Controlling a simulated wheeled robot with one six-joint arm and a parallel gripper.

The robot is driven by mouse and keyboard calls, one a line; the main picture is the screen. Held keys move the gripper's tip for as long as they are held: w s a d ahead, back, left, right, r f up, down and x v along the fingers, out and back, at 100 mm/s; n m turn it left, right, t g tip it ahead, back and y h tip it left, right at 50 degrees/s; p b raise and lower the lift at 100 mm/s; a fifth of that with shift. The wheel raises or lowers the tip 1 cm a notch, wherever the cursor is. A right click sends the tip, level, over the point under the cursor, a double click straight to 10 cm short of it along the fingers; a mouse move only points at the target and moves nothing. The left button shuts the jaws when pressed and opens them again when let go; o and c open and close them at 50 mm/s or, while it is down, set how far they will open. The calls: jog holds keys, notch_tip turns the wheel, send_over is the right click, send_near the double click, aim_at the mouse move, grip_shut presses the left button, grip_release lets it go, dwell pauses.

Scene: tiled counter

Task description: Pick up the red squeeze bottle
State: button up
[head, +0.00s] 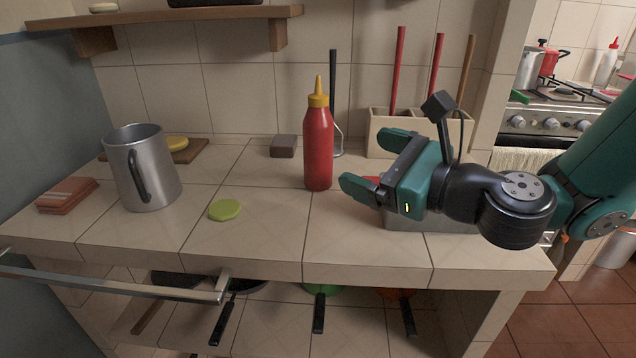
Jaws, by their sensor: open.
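The red squeeze bottle (318,150) stands upright on the tiled counter, with a yellow cap and nozzle on top. My gripper (366,161) is to the right of the bottle, with its two teal fingers pointing left toward it. The fingers are open and a gap shows between them and the bottle. Nothing is seen between the fingers except a bit of a red thing on the counter behind, which is mostly hidden by the gripper.
A metal mug (150,180) and a green disc (225,210) are left of the bottle. A utensil holder (385,140) with long handles stands behind my gripper. A grey box (400,222) sits under my gripper. A shelf (170,16) overhangs at upper left.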

jog(key=w+f+m+t, duration=0.1)
jog(key=m, duration=0.1)
jog(key=w+d+f+m+t+h, duration=0.1)
jog(key=m, duration=0.1)
jog(key=w+d+f+m+h, duration=0.1)
jog(key=m, duration=0.1)
jog(key=shift+w+d+m+t, duration=0.2)
jog(key=shift+w+m+t, duration=0.1)
jog(key=shift+w+t, duration=0.1)
jog(key=p, duration=1.1)
send_near(328, 136)
jog(key=x, duration=0.4)
jog(key=shift+w+a+r, duration=0.15)
jog(key=shift+w+a, duration=0.05)
jog(key=shift+w, duration=0.2)
jog(key=p+x, duration=0.2)
jog(key=p, duration=0.3)
jog(key=shift+w+a+f+p, duration=0.2)
jog(key=shift+w+f+p, duration=0.1)
jog(key=shift+p, duration=0.65)
jog(key=p+x, duration=0.3)
jog(key=p, duration=0.1)
jog(key=shift+w+a+r, duration=0.15)
jog(key=shift+a+r, duration=0.15)
jog(key=shift+a, duration=0.1)
jog(key=shift+w+a+f, duration=0.25)
jog(key=shift+w+a, duration=0.1)
jog(key=shift+w, duration=0.25)
jog(key=c, duration=1.1)
jog(key=shift+c, duration=0.2)
